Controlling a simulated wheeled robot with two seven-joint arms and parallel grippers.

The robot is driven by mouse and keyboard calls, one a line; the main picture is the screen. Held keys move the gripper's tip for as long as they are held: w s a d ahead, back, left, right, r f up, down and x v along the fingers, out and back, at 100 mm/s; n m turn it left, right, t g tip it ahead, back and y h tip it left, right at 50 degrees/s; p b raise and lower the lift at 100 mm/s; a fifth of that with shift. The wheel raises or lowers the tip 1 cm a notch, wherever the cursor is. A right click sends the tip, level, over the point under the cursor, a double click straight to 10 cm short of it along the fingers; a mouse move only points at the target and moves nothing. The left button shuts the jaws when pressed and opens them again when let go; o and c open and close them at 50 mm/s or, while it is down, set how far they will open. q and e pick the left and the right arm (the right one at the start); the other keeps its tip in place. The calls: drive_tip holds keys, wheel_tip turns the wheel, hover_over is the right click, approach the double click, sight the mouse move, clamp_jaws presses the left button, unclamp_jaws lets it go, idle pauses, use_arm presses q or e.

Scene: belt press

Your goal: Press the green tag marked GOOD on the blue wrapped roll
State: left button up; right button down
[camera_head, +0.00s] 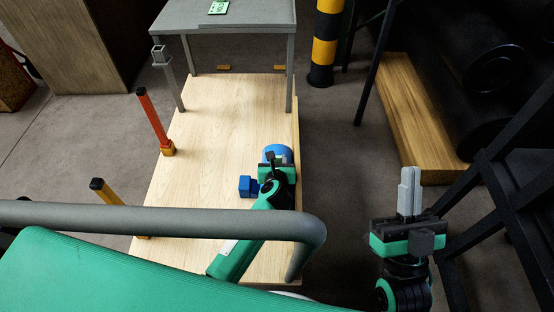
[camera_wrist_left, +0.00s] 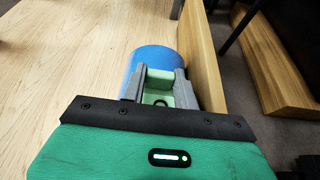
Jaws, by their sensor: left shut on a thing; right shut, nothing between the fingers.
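The blue roll (camera_head: 277,150) stands on the pale wooden surface near its right edge. It also shows in the left wrist view (camera_wrist_left: 153,53), straight beyond the fingers. My left gripper (camera_head: 276,165) is at the near side of the roll. It is shut on a pale green piece, seen as the green tag (camera_wrist_left: 158,84) between the grey fingers. I cannot read its marking, nor tell whether it touches the roll. My right gripper (camera_head: 410,190) is shut and empty, fingers upward, off to the right of the wooden surface.
A small blue block (camera_head: 247,186) sits left of my left gripper. A grey table (camera_head: 250,17) at the back bears a green card (camera_head: 218,7) with white markings. Orange (camera_head: 153,118) and yellow posts line the left edge.

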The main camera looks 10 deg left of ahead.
use_arm(q)
drive_tip(key=shift+s+f, duration=0.15)
drive_tip(key=shift+f, duration=0.1)
use_arm(e)
drive_tip(key=shift+r, duration=0.25)
use_arm(q)
drive_tip(key=o, duration=1.1)
drive_tip(key=shift+r, duration=0.1)
use_arm(e)
drive_tip(key=shift+w, duration=0.1)
